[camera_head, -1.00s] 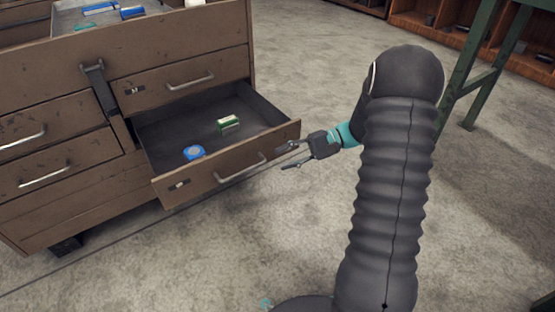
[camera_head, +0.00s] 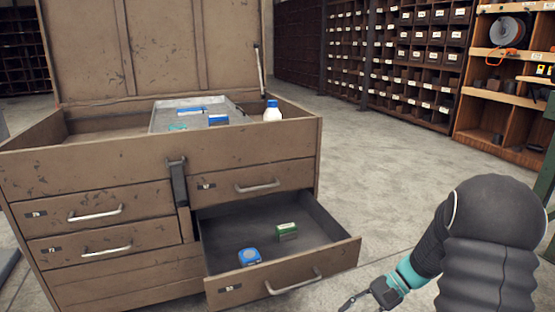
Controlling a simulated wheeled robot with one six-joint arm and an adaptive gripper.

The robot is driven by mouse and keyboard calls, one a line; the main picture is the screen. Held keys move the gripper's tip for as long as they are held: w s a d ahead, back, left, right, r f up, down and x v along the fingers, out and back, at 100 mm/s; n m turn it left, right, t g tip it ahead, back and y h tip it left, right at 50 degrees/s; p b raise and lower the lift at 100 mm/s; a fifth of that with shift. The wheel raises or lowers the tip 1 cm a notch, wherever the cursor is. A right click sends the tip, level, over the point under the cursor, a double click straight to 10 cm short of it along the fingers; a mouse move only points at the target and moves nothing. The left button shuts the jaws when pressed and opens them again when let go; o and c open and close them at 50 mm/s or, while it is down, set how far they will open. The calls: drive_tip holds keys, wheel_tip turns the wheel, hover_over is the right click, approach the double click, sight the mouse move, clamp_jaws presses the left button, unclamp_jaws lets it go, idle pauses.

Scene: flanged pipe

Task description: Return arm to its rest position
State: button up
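My gripper (camera_head: 367,298) shows at the bottom of the head view, right of the open drawer's front. Its fingers are spread apart with nothing between them. It is apart from the drawer handle (camera_head: 294,284). My arm comes in from the lower right, dark and ribbed with a teal band near the wrist. The open drawer (camera_head: 335,257) holds a blue round-cornered item (camera_head: 249,257) and a green box (camera_head: 287,231).
The brown cabinet (camera_head: 110,160) has its lid raised. A grey tray (camera_head: 165,119) with blue items and a white bottle (camera_head: 272,111) sit in its top. Shelves (camera_head: 400,55) line the back. Floor (camera_head: 400,190) between cabinet and shelves is clear. A green leg stands at the right edge.

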drive_tip(key=s+a+r+n+t+h+p, duration=0.1)
drive_tip(key=s+r+n+t+h+p, duration=0.1)
drive_tip(key=s+r, duration=0.4)
drive_tip(key=s+a+r+n+t+h+p, duration=0.1)
drive_tip(key=s+r+n+t+h+p, duration=0.2)
drive_tip(key=r, duration=1)
drive_tip(key=s+a+r+n+t+h+p, duration=0.1)
drive_tip(key=s+r+h+p, duration=0.3)
drive_tip(key=s+r, duration=0.4)
wheel_tip(320, 180, up, 2)
drive_tip(key=shift+s+r+n+t+h+p, duration=0.1)
drive_tip(key=shift+s+n+t+h+p, duration=0.25)
drive_tip(key=shift+n+t+h, duration=0.45)
drive_tip(key=shift+s+a, duration=0.15)
